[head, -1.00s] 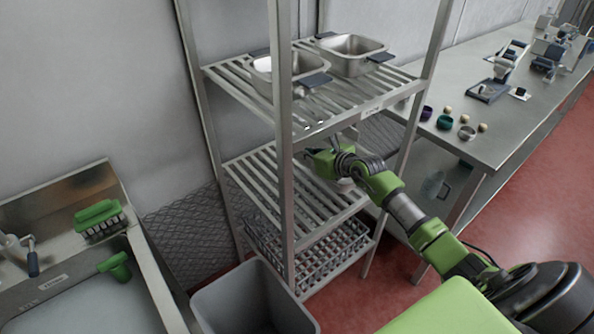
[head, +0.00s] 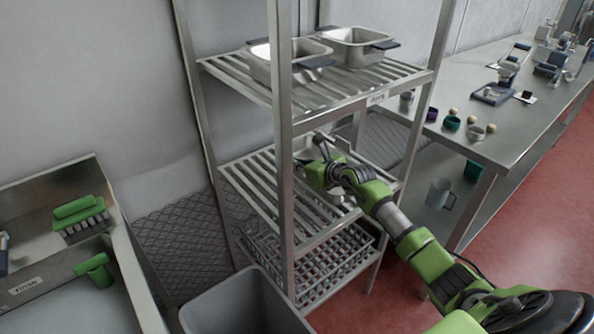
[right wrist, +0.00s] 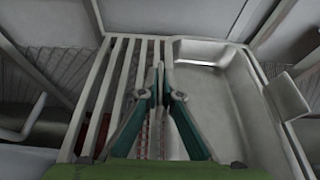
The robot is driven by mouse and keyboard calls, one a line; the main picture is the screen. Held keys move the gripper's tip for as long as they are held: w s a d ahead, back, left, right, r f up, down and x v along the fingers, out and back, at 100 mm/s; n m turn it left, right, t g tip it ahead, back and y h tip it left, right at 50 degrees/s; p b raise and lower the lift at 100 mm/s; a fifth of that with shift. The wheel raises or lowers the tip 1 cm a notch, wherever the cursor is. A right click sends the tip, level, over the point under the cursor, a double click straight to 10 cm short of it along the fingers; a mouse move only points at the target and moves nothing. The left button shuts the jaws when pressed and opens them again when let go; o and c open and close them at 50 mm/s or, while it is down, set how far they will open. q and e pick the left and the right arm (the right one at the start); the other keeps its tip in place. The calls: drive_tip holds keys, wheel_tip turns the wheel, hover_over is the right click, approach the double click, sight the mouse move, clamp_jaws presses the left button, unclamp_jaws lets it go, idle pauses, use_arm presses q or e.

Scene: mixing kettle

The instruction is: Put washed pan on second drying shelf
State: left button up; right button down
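In the right wrist view a pale metal pan (right wrist: 215,105) lies over the right part of the slatted second shelf (right wrist: 100,95), with one flat handle (right wrist: 287,97) on its far right side. My right gripper (right wrist: 158,70) has its fingers closed together at the pan's left edge and looks shut on it; the exact contact is hard to see. In the head view my right arm (head: 400,215) reaches in over the second shelf (head: 262,190), and arm and shelf mostly hide the pan. I cannot tell whether the pan rests fully on the slats. My left gripper is not in view.
Two pans (head: 290,66) (head: 352,50) stand on the top shelf (head: 325,95), close above my gripper. A front post (head: 281,130) stands left of my arm. A wire rack (head: 325,262) is below. A grey bin (head: 245,305), a sink (head: 60,305) and a steel worktable (head: 475,140) are nearby.

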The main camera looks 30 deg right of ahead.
drive_tip(key=shift+r, duration=0.2)
drive_tip(key=shift+f, duration=0.1)
drive_tip(key=c, duration=2.2)
unclamp_jaws()
drive_tip(key=shift+f, duration=0.15)
drive_tip(key=shift+c, duration=0.2)
drive_tip(key=shift+r, duration=0.25)
drive_tip(key=shift+s, duration=0.3)
drive_tip(key=v, duration=1.1)
drive_tip(key=shift+s, duration=0.2)
